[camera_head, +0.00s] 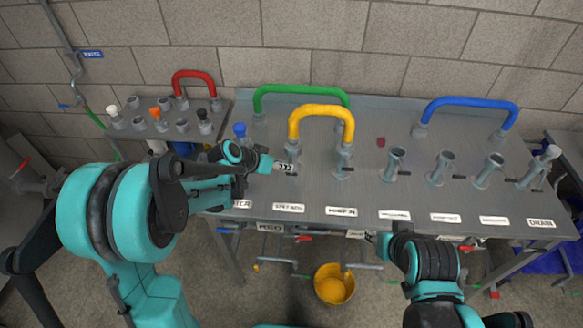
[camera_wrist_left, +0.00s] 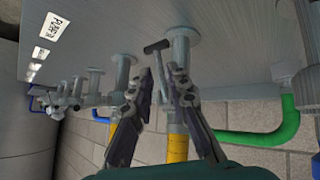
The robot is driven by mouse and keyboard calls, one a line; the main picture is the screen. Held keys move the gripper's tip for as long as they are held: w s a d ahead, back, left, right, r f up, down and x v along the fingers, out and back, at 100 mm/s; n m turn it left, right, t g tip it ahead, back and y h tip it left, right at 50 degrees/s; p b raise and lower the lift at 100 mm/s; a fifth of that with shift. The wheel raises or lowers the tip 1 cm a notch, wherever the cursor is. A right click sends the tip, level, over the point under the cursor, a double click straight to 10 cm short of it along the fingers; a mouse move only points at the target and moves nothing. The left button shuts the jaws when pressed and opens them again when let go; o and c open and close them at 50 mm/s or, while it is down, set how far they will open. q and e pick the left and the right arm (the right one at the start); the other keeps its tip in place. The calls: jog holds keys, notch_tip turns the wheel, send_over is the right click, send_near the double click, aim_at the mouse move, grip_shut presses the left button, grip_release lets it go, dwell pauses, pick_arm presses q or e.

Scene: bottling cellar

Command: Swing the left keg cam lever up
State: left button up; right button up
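My left gripper (camera_head: 283,167) is at the second port from the left on the grey panel. In the left wrist view its two fingers (camera_wrist_left: 161,80) are apart, with a gap at the tips. A dark T-shaped lever (camera_wrist_left: 157,47) shows between and beyond them; contact cannot be told. It stands by a grey port (camera_wrist_left: 183,43). The yellow hose (camera_head: 322,109) joins this port to the one on its right.
A green hose (camera_head: 300,90) and a blue hose (camera_head: 470,104) arch at the panel's back. A side shelf (camera_head: 148,132) holds several fittings and a red hose (camera_head: 194,75). Grey posts (camera_head: 393,163) stand right of my left gripper. A yellow bucket (camera_head: 334,284) is on the floor below.

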aim_at(292, 163)
pick_arm(q)
jog(key=b+x, duration=0.1)
jog(key=x, duration=0.4)
jog(key=shift+b, duration=0.3)
pick_arm(e)
notch_tip(292, 163, down, 2)
jog(key=shift+f, duration=0.1)
pick_arm(q)
grip_shut()
jog(key=shift+r, duration=0.1)
jog(key=g+p, duration=0.1)
jog(key=r+g+p, duration=0.1)
jog(key=shift+s+n+g+p, duration=0.3)
jog(key=shift+s+n+p, duration=0.1)
jog(key=shift+s+r+n+g+p, duration=0.25)
jog(key=shift+g+p, duration=0.3)
jog(key=shift+g, duration=0.35)
jog(key=shift+s+r+n+g+p, duration=0.25)
jog(key=shift+g+p, duration=0.3)
jog(key=shift+g, duration=0.35)
pick_arm(e)
jog(key=shift+r, duration=2.5)
jog(key=shift+c, duration=0.3)
